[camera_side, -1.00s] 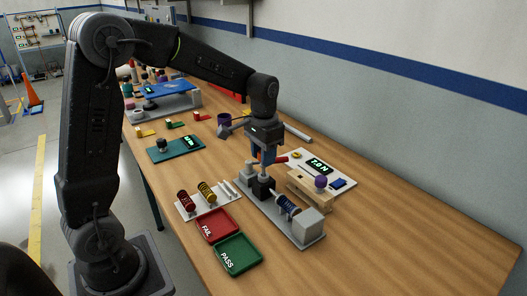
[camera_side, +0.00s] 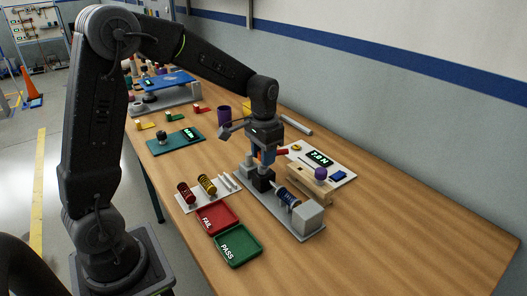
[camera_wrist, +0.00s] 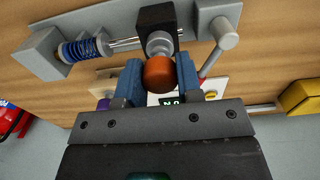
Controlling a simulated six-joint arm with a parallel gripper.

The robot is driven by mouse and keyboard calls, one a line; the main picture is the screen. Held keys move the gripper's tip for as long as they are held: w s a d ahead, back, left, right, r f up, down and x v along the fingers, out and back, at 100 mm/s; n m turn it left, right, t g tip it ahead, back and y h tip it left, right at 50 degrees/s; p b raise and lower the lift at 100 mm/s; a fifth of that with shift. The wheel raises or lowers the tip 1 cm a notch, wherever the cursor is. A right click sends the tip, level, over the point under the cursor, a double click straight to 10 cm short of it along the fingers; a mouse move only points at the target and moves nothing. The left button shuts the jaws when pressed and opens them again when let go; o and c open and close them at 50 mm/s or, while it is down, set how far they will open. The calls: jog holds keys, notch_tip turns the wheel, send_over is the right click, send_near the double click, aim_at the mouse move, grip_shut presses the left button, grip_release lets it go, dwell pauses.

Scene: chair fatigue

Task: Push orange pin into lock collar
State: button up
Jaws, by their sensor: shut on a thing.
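The orange pin (camera_wrist: 160,75) shows its round head in the wrist view, between the two blue fingers of my gripper (camera_wrist: 159,82). My gripper is shut on it. In the side view my gripper (camera_side: 266,156) points down over the test fixture (camera_side: 278,217). The pin is over a grey ring (camera_wrist: 160,44), which looks like the lock collar, beside a black block (camera_wrist: 157,17) on the fixture. The pin's lower end is hidden, so I cannot tell how deep it sits.
A blue spring (camera_wrist: 84,49) lies along the fixture's rod. A red-handled lever (camera_side: 282,152) is close to the gripper. The red FAIL tray (camera_side: 216,217), green PASS tray (camera_side: 238,249) and spring rack (camera_side: 206,201) stand left of the fixture. The table's right front is clear.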

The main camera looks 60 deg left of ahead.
jog(key=shift+f, duration=0.2)
jog(key=o, duration=1)
jog(key=shift+c, duration=0.2)
notch_tip(320, 180, up, 14)
jog(key=shift+f, duration=0.1)
jog(key=s+d+f+t, duration=0.1)
jog(key=s+d, duration=0.3)
jog(key=s, duration=0.6)
jog(key=s+d+f+t, duration=0.2)
jog(key=s+d+t, duration=0.2)
jog(key=s, duration=0.5)
jog(key=shift+s+d+t, duration=0.3)
jog(key=shift+s+d, duration=0.05)
